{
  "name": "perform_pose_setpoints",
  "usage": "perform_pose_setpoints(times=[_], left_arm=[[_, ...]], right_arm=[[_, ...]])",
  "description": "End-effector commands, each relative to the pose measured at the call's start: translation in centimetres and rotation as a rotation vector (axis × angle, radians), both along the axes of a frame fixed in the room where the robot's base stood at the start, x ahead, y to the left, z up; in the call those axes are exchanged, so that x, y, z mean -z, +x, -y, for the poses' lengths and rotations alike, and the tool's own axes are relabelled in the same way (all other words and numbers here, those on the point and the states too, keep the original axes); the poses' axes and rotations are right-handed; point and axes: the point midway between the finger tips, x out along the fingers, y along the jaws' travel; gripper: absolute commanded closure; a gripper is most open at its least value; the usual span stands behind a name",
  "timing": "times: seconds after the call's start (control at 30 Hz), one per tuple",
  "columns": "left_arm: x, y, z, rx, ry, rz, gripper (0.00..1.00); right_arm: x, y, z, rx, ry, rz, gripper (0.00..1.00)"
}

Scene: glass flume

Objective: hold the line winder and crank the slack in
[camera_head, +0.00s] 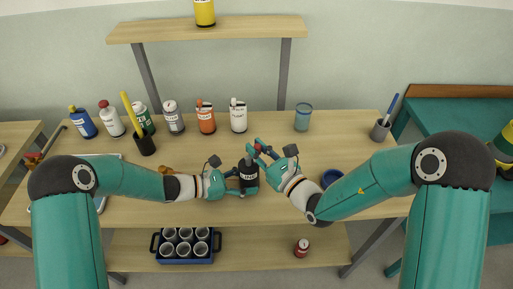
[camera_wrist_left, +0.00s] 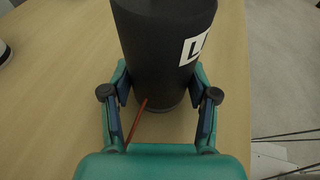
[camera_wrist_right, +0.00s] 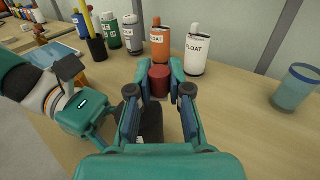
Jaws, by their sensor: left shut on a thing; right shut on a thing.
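The line winder (camera_head: 249,178) is a dark cylinder with a white label, upright over the middle of the wooden bench. My left gripper (camera_head: 240,181) is shut around its body from the left. In the left wrist view the winder's dark body (camera_wrist_left: 162,40) sits between both fingers, with a thin red line (camera_wrist_left: 137,122) near its lower end. My right gripper (camera_head: 264,152) is above the winder and shut on its red crank knob (camera_wrist_right: 159,80), which shows between the fingertips in the right wrist view. The crank arm below the knob is mostly hidden.
Several bottles and cans, among them an orange can (camera_head: 206,120) and a white can (camera_head: 238,118), stand along the bench's back. A blue-grey cup (camera_head: 303,117) is behind to the right. A dark blue round container (camera_head: 331,177) is close to my right forearm.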

Motion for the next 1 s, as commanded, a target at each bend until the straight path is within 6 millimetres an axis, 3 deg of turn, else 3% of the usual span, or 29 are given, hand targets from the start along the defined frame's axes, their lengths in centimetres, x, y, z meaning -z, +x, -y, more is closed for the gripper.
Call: perform_pose_setpoints(times=[0.43, 0.47, 0.6, 1.0], left_arm=[[0.09, -0.01, -0.05, 0.0, 0.003, -0.001, 0.6], [0.1, -0.01, -0.05, -0.001, 0.003, -0.001, 0.6], [0.07, 0.0, -0.06, -0.001, 0.002, 0.0, 0.6], [0.0, 0.03, -0.04, -0.001, 0.001, 0.0, 0.6]], right_arm=[[-0.09, 0.02, 0.12, 0.018, 0.0, 0.003, 1.0], [-0.09, 0.02, 0.12, 0.018, 0.0, 0.003, 0.79], [-0.06, 0.01, 0.12, 0.017, 0.0, 0.001, 0.55], [0.02, -0.44, 0.46, 0.017, -0.001, 0.0, 0.54]])
